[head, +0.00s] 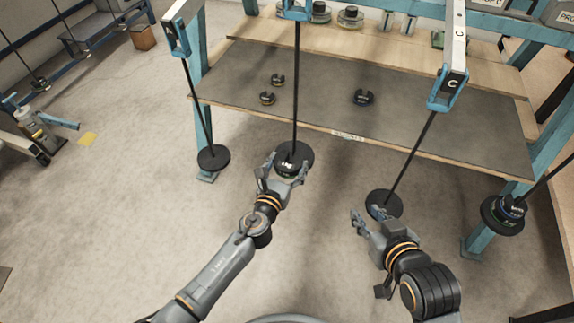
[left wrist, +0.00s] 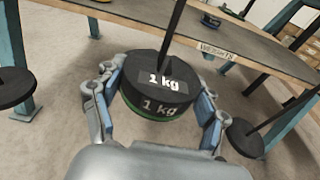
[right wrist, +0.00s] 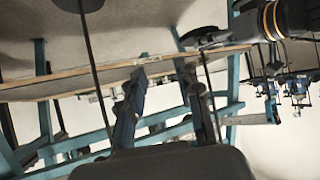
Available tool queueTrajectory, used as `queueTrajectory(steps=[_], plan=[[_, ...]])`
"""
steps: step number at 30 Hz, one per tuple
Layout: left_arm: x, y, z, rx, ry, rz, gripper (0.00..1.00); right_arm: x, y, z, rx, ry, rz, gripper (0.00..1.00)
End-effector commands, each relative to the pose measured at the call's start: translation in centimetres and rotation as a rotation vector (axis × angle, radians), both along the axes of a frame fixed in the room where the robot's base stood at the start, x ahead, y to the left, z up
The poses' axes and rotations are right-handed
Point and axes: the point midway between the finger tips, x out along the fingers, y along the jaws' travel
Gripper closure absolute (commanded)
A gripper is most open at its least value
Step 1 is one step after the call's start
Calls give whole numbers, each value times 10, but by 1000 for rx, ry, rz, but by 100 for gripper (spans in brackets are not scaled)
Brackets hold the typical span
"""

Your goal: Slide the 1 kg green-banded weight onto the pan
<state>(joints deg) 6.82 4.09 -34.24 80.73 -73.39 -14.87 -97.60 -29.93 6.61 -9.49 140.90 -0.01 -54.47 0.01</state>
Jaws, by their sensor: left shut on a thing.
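The 1 kg weight (head: 287,167) is a black disc with white "1 kg" labels. In the left wrist view its green band (left wrist: 150,117) shows along the lower edge. My left gripper (head: 284,176) is shut on it, one finger on each side. The middle hanging rod (head: 296,90) comes down at the weight, and the dark pan (head: 308,153) shows just behind it. I cannot tell whether weight and pan touch. My right gripper (head: 366,216) is open and empty, close to the right hanging pan (head: 384,199); its fingers stand apart in the right wrist view (right wrist: 162,95).
Other empty pans hang at left (head: 213,158) and right. A loaded hanger (head: 503,214) hangs at far right. The table (head: 430,130) stands behind the rods, with several slotted weights, such as one black weight (head: 363,97).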

Motion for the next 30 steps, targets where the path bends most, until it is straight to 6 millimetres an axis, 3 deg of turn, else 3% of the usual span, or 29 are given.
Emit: queueTrajectory(steps=[30], plan=[[18,-7,4,-5,-7,-1,90,8,4,10,16,-65,5,66]])
